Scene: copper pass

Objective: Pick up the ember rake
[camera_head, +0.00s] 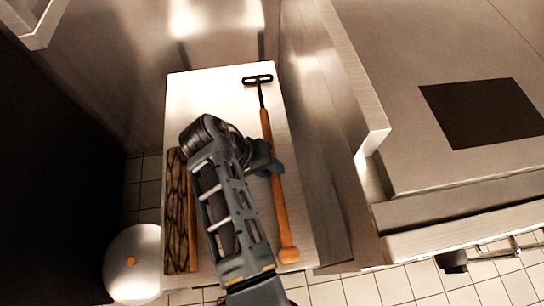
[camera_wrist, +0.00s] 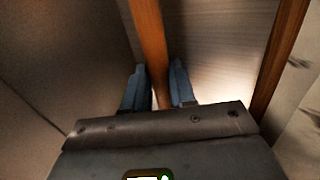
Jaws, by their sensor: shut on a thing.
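In the wrist view the handle (camera_wrist: 149,40) passes between my two blue-grey fingers (camera_wrist: 158,88). I cannot tell whether the rake touches the worktop or is slightly above it.
Steel walls flank the worktop. A steel counter with a black panel (camera_head: 482,112) stands right. A white round object (camera_head: 132,275) with an orange knob is lower left.

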